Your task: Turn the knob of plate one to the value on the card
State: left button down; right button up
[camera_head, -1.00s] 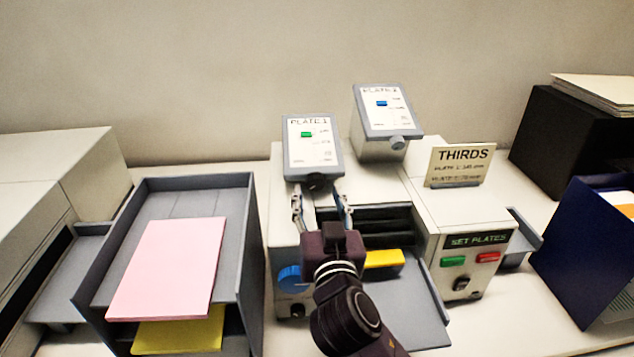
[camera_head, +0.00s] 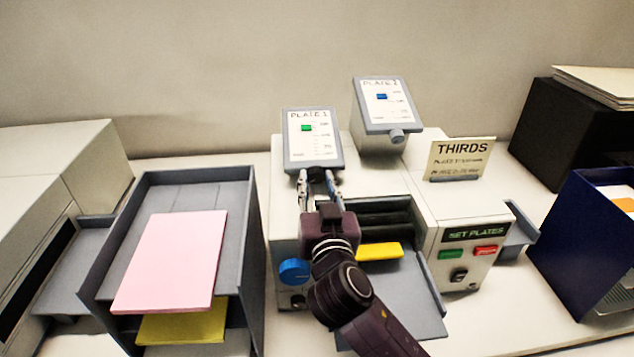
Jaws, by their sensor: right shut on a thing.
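The plate 1 panel (camera_head: 313,141) stands tilted on top of the grey machine, with a green marker (camera_head: 306,128) near the top of its scale. My right gripper (camera_head: 318,177) is at the panel's lower edge, shut on the plate 1 knob, which is mostly hidden by the fingers. The plate 2 panel (camera_head: 385,104) stands behind to the right, with a blue marker and a grey knob (camera_head: 397,136). The card (camera_head: 460,159) reads THIRDS; its smaller lines are too blurred to read surely. My left gripper is not in view.
The machine's front has a SET PLATES display (camera_head: 476,232), a green button (camera_head: 451,254), a red button (camera_head: 486,250) and a blue knob (camera_head: 293,271). A grey tray (camera_head: 165,197) with pink and yellow sheets stands left. A blue holder (camera_head: 585,250) stands right.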

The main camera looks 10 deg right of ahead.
jog(key=shift+f+m+b, duration=0.35)
jog(key=shift+m+b, duration=0.05)
jog(key=shift+b, duration=0.5)
jog(key=shift+d+m+y+b, duration=0.1)
jog(key=shift+m+y+b, duration=0.25)
jog(key=shift+y, duration=0.15)
jog(key=shift+r+m+y+b, duration=0.2)
jog(key=shift+m+y+b, duration=0.25)
jog(key=shift+m, duration=0.2)
jog(key=o, duration=1.1)
jog(key=shift+r, duration=0.1)
jog(key=shift+o, duration=0.2)
jog(key=shift+s, duration=0.1)
jog(key=s+d, duration=0.1)
jog(key=s, duration=1)
jog(key=shift+s+d+f, duration=0.2)
jog(key=shift+s+d, duration=0.2)
